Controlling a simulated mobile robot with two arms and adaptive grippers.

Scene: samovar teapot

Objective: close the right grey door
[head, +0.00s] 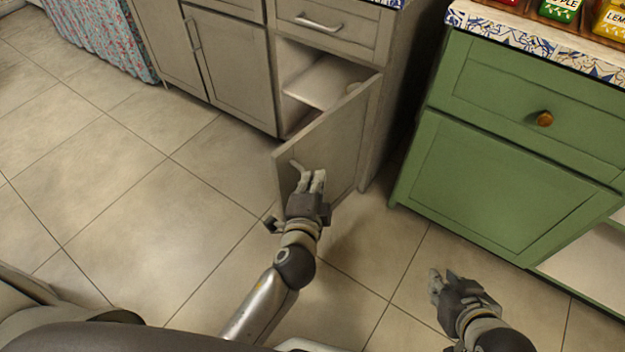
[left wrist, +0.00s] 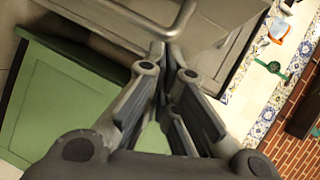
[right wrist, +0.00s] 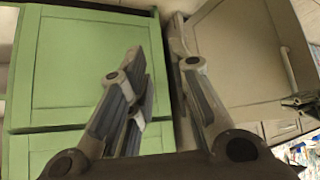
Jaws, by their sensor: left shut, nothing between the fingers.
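The right grey door (head: 345,140) stands open, swung out from the grey cabinet, in the head view. Its bar handle (head: 297,168) is near its free edge. My left gripper (head: 311,180) is shut and empty, right by the handle; I cannot tell whether it touches. In the left wrist view the handle (left wrist: 184,22) is just beyond my closed fingertips (left wrist: 165,48). My right gripper (head: 443,283) is open and empty, low in front of the green cabinet. The right wrist view also shows the grey door (right wrist: 235,60) and its handle (right wrist: 288,70).
The green cabinet (head: 510,150) stands to the right of the grey one. The grey cabinet's open compartment shows a pale shelf (head: 322,82). The left grey door (head: 232,60) is closed, with a drawer (head: 330,28) above the opening. Tiled floor (head: 130,190) is clear at left.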

